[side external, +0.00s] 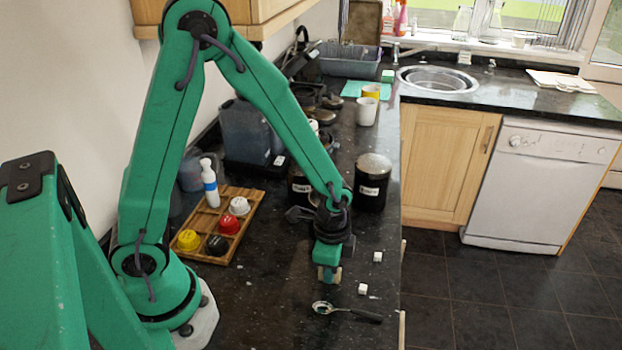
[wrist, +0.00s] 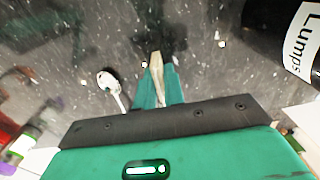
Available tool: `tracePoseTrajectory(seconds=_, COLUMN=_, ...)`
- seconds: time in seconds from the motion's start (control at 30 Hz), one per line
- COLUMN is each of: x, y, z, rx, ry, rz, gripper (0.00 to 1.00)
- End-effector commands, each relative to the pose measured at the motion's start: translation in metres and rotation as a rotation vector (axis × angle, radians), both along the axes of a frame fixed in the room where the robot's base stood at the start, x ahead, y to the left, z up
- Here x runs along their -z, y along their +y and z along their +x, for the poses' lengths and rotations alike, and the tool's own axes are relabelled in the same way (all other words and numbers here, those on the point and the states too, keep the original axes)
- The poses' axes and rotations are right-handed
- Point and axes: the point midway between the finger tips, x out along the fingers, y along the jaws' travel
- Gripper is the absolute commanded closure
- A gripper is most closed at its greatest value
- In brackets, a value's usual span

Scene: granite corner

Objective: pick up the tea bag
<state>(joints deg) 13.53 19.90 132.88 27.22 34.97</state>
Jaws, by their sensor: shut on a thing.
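My gripper (side external: 328,274) is low over the dark granite counter, pointing down. In the wrist view its two green fingers (wrist: 158,88) are shut on the tea bag (wrist: 157,72), a thin pale beige piece seen nearly edge-on. In the side view a small tan part of the tea bag (side external: 337,275) shows at the fingertips. I cannot tell whether its lower edge touches the counter.
A spoon (side external: 323,308) lies close in front of the gripper. White cubes (side external: 377,257) lie to the right, near the counter edge. A dark labelled jar (side external: 372,183) stands behind. A wooden tray (side external: 240,250) with several coloured pods and a white-blue bottle (side external: 209,183) is left.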

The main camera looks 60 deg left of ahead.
Motion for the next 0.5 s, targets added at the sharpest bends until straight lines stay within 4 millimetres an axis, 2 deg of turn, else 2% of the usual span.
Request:
tracePoseTrajectory(seconds=0.27, x=-0.006, y=0.000, z=0.001, rx=0.000, ry=-0.002, rz=-0.001, gripper=1.00)
tracePoseTrajectory(seconds=0.5, x=-0.025, y=0.000, z=0.001, rx=0.000, ry=-0.003, rz=-0.001, gripper=1.00)
